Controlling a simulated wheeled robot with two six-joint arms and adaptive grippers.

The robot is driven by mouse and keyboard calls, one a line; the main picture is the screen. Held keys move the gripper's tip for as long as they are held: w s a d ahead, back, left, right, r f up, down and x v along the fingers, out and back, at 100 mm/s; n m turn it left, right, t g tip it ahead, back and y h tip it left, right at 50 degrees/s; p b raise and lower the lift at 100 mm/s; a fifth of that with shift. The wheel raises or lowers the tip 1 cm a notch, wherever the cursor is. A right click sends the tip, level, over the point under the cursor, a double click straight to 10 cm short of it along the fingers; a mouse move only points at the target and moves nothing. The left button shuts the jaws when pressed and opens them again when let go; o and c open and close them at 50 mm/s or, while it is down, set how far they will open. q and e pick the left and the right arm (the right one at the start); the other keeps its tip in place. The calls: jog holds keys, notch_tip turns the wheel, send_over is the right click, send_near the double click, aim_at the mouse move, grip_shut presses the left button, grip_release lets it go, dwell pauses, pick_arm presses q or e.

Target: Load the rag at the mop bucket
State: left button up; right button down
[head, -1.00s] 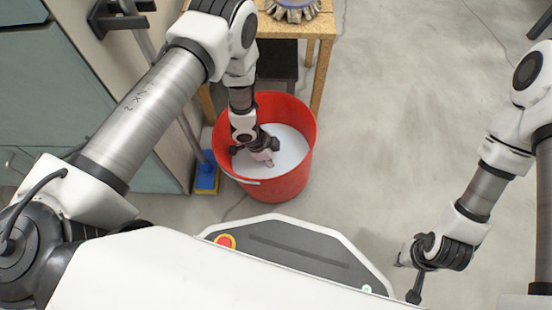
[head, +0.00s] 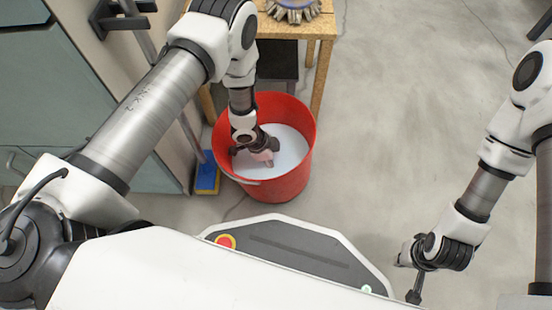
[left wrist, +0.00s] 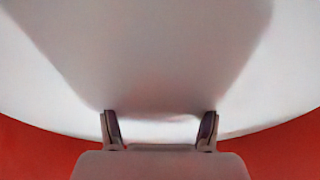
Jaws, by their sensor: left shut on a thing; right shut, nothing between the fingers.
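The mop bucket is a red bucket (head: 285,187) standing on the floor in the middle of the head view, with pale, whitish liquid (head: 290,147) in it. My left gripper (head: 266,155) reaches down inside the bucket, close to the liquid. It is shut on a pale pinkish rag (head: 262,157), which is small and partly hidden by the gripper. My right gripper (head: 412,276) is shut and empty, well away at the lower right.
A wooden table (head: 300,27) with a round brush-like object (head: 293,10) stands behind the bucket. A blue and yellow broom or mop head (head: 206,175) is on the floor left of it, beside the cabinet (head: 75,95). The floor to the right is clear.

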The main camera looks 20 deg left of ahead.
aim_at(278, 161)
pick_arm(q)
jog(key=shift+s+a+f, duration=0.2)
jog(key=shift+s+f, duration=0.1)
jog(key=shift+s, duration=0.1)
notch_tip(278, 161, up, 4)
jog(key=p, duration=0.4)
jog(key=shift+w, duration=0.1)
notch_tip(278, 161, up, 3)
jog(key=p, duration=0.2)
jog(key=shift+w+d+p, duration=0.1)
jog(key=shift+d+p, duration=0.05)
jog(key=shift+p, duration=0.25)
